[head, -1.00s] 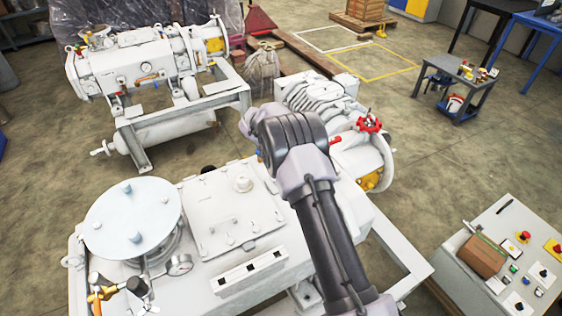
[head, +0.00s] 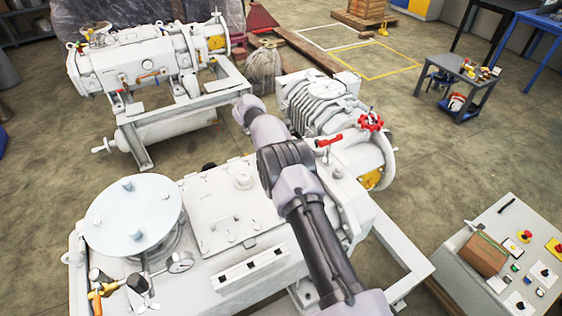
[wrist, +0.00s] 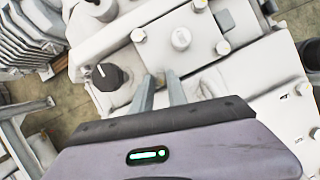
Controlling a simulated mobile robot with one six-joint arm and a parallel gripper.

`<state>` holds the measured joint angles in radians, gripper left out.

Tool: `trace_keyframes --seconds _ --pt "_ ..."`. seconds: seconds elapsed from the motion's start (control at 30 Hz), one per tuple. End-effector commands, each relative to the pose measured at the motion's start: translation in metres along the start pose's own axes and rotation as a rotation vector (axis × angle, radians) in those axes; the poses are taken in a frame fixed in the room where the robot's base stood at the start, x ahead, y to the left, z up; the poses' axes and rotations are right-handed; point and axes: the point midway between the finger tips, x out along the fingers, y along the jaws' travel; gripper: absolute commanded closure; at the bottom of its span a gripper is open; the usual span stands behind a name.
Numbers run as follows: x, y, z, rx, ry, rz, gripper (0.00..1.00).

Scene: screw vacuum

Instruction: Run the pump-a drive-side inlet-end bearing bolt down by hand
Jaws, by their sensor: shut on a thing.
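My gripper (wrist: 162,84) shows in the wrist view, its two grey fingers reaching down to the white pump housing (wrist: 165,25). The fingertips are close together, shut on a small brownish thing between them, which looks like the bearing bolt; its head is mostly hidden by the fingers. Similar bolt heads sit around the same plate: one up to the left (wrist: 138,35) and one to the right (wrist: 223,48). A larger round plug (wrist: 181,39) is in the plate's middle. In the head view my gripper does not show clearly; my arm covers part of the pump.
A black knob (wrist: 107,77) sits left of my fingers. In the head view, a ribbed white unit (head: 325,105) with a red handwheel (head: 371,121) stands beyond my arm. A control desk (head: 500,270) is at the right; a second pump (head: 145,65) stands at the back left.

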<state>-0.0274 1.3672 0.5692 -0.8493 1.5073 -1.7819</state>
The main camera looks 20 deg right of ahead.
Motion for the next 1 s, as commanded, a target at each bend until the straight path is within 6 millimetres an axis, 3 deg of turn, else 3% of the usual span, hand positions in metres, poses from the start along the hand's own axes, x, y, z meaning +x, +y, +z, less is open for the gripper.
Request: trace_keyframes --seconds 0.37,0.4,0.5,0.83,0.93,1.0 --pt "-0.001 0.001 0.001 0.004 -0.001 0.000 1.00" --pt "-0.001 0.001 0.001 0.004 -0.001 0.000 0.79" --pt "-0.001 0.000 0.001 0.004 0.000 0.000 0.60" --pt "-0.003 0.000 0.000 0.003 0.000 -0.001 0.59" --pt "-0.020 0.001 0.001 0.002 0.000 0.002 0.59" --pt "-0.041 0.001 0.001 0.002 0.001 0.003 0.59"
